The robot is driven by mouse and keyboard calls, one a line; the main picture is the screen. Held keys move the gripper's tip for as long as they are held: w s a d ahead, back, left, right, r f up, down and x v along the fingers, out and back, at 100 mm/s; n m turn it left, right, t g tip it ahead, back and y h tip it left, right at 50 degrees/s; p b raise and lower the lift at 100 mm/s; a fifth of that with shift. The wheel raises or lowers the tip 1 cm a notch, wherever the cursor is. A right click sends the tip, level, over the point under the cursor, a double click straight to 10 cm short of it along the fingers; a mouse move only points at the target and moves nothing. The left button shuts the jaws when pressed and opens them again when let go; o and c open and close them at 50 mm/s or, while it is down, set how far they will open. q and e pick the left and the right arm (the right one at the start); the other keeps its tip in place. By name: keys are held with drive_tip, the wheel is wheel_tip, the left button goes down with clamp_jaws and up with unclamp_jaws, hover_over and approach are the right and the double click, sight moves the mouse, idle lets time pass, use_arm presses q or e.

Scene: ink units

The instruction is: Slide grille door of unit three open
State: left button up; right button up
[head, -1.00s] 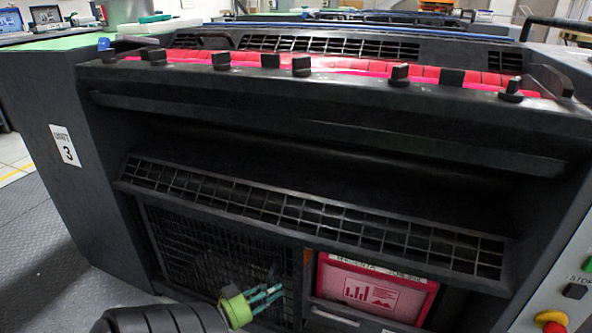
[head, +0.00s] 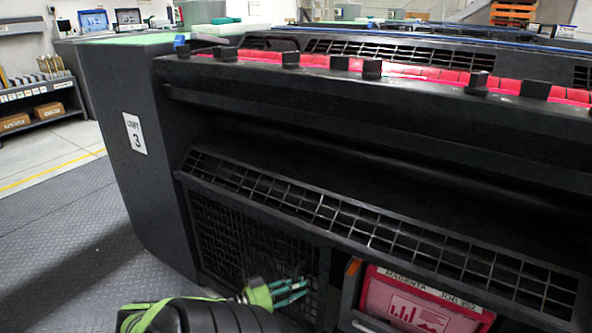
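The dark grille door (head: 225,235) of unit three is in the lower front of the black unit, below a slanted grid strip. The unit's side carries a white label with a 3 (head: 134,134). The door's mesh fills the bay left of a dark upright; its lower part is hidden behind my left arm. My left gripper (head: 304,288), with green and teal fingers, is in front of the door's right part. Its two fingers look apart, with nothing visible between them. Whether they touch the mesh is unclear. My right gripper is not in view.
A magenta cartridge or box (head: 420,305) sits in the bay right of the upright, beside a small orange piece (head: 352,266). The slanted grid strip (head: 340,215) juts out above the door. Patterned floor (head: 60,260) lies free on the left.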

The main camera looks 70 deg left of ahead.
use_arm(q)
drive_tip(key=shift+o, duration=0.2)
drive_tip(key=s, duration=1.2)
idle(0.4)
